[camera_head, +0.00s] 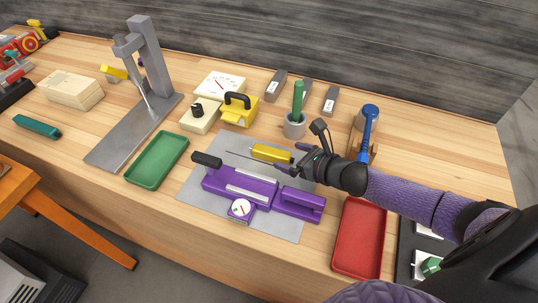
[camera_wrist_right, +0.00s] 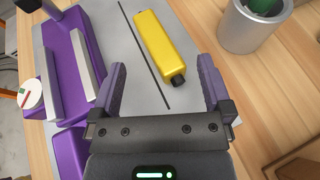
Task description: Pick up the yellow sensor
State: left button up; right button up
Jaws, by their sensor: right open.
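The yellow sensor (camera_head: 271,153) lies on the grey mat (camera_head: 195,182), just behind the purple fixture (camera_head: 240,187). It is a small yellow block with a dark tip at its right end. In the right wrist view the sensor (camera_wrist_right: 160,46) lies ahead of and between the open fingers, with its dark tip nearest me. My right gripper (camera_head: 304,156) is open and empty, at the right end of the sensor. Its purple fingers also show in the right wrist view (camera_wrist_right: 160,85), apart from the sensor. My left gripper is not in view.
A grey cup (camera_head: 294,128) with a green-handled tool stands behind the sensor. A yellow device (camera_head: 238,110) with a black handle stands at back left. A green tray (camera_head: 157,160) lies left, a red tray (camera_head: 359,238) right. A thin dark line runs beside the sensor.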

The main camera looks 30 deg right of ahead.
aim_at(273, 152)
jog(key=b+x, duration=0.1)
jog(key=x, duration=0.2)
jog(key=b+x, duration=0.1)
jog(key=x, duration=0.1)
jog(key=shift+w+a+f, duration=0.2)
jog(key=shift+a+f, duration=0.05)
jog(key=shift+f, duration=0.15)
jog(key=shift+w, duration=0.15)
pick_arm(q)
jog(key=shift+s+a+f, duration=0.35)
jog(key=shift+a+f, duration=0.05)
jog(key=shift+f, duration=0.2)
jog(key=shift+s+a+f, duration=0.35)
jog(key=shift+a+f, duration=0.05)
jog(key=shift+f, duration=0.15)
pick_arm(e)
jog(key=shift+r, duration=0.1)
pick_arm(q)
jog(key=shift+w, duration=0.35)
pick_arm(e)
grip_shut()
